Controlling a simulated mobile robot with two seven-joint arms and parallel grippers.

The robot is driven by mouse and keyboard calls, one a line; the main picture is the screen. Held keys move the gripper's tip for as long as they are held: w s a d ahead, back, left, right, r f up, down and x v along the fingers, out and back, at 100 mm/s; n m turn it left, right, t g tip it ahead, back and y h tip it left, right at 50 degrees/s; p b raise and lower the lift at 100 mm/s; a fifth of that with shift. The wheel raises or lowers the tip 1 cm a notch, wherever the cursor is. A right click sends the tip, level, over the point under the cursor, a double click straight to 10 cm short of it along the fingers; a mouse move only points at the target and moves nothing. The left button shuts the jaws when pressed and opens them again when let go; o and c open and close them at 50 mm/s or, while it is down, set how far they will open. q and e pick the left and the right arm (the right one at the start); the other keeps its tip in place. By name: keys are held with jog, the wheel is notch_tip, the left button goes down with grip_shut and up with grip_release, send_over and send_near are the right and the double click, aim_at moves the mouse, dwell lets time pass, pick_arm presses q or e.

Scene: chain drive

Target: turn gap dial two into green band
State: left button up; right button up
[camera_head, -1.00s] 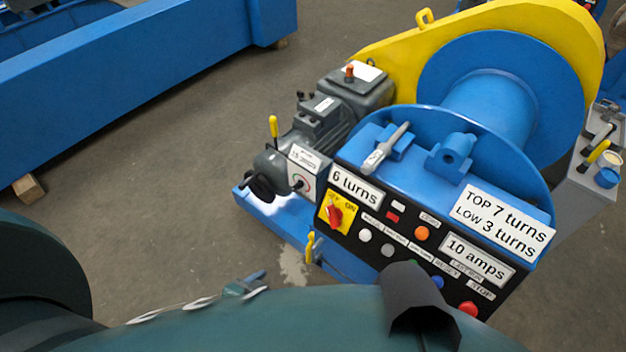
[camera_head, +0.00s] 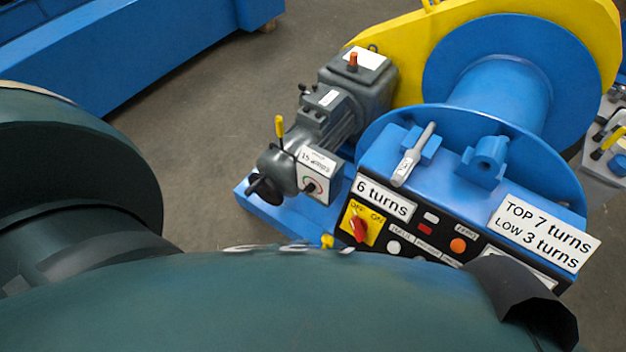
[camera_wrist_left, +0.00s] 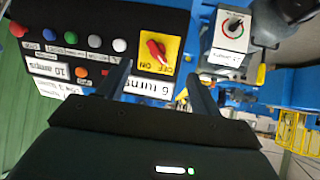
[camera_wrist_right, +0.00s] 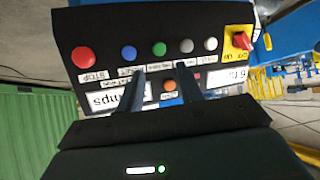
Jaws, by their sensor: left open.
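A small dial (camera_head: 312,187) with a dark knob and a red and green ring sits on a white plate at the motor's end. It also shows in the left wrist view (camera_wrist_left: 233,27), upper right. I cannot read any mark naming it dial two, nor tell its exact setting. My left gripper (camera_wrist_left: 158,74) is open and empty, its fingers toward the panel near the red switch, left of the dial in its view. My right gripper (camera_wrist_right: 160,70) is open and empty before the panel's buttons. Neither gripper's fingers show in the head view.
A red rotary switch on a yellow plate (camera_head: 361,226) sits on the black panel, with several coloured buttons, including a red one (camera_wrist_right: 84,58). A blue drum (camera_head: 500,95) and yellow guard (camera_head: 400,38) stand behind. A dark handwheel (camera_head: 264,188) is close beside the dial.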

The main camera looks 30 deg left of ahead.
pick_arm(q)
jog(key=w+a+f+n+t+b, duration=0.4)
jog(key=a+f+b, duration=0.3)
jog(key=f+b, duration=0.45)
jog(key=w+a+f+n+t+y+b, duration=0.1)
jog(key=w+a+f+n+b, duration=0.2)
jog(key=w+a+f+b, duration=0.75)
jog(key=a+f+n+t+b, duration=0.35)
jog(key=f+b, duration=0.35)
jog(key=b, duration=1)
jog(key=w+d+b, duration=0.1)
jog(key=w+b, duration=0.4)
jog(key=w, duration=0.8)
jog(key=shift+w+n, duration=0.35)
jog(key=shift+n, duration=0.1)
pick_arm(e)
jog(key=w+a+f+n+t+y, duration=0.1)
jog(key=a+f+t+y, duration=0.2)
jog(key=f, duration=0.3)
jog(key=w+a+f+n+t+y, duration=0.2)
jog(key=a+f+t+y, duration=0.1)
jog(key=f+t, duration=0.2)
jog(key=shift+a+f+y, duration=0.4)
jog(key=shift+f, duration=0.45)
pick_arm(q)
jog(key=shift+c, duration=0.3)
pick_arm(e)
jog(key=shift+r, duration=0.15)
